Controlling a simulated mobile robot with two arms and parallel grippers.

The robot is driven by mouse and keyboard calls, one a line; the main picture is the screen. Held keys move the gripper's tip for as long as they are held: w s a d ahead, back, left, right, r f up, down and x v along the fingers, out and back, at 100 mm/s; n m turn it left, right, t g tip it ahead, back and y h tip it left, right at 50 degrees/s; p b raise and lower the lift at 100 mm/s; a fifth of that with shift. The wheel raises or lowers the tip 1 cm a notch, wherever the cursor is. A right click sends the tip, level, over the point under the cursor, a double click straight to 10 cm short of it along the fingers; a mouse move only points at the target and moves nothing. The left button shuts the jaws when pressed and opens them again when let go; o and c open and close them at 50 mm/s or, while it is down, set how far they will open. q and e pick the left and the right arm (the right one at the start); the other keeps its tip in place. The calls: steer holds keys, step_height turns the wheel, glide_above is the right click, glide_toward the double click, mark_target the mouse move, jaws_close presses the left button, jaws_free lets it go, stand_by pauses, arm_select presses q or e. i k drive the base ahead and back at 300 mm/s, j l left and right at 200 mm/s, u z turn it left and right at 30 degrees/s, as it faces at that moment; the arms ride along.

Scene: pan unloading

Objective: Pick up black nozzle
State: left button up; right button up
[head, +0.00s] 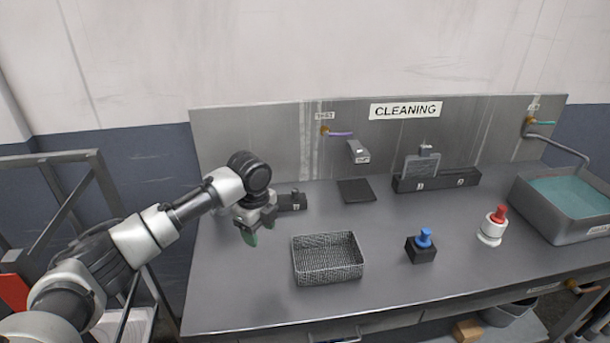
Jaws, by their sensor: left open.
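A small dark nozzle-like piece (295,192) stands up from a low black block (291,202) with a white label, at the back left of the grey table. It is small and dark, so its shape is hard to tell. My left gripper (257,230) hangs over the table just left of and in front of that block, pointing down. It is open, with nothing visible between its fingers, and a green pad shows on one of them. The gripper's wrist comes close to the block's left end in the picture. My right gripper is out of view.
A wire basket (328,279) stands front centre. A blue-knobbed piece in a black block (420,252) and a red-topped white piece (490,234) stand to the right. Behind are a black mat (356,191) and a long black holder (462,178). A water-filled sink (560,225) is far right.

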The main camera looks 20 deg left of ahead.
mark_target(295, 192)
steer(key=i, duration=0.9)
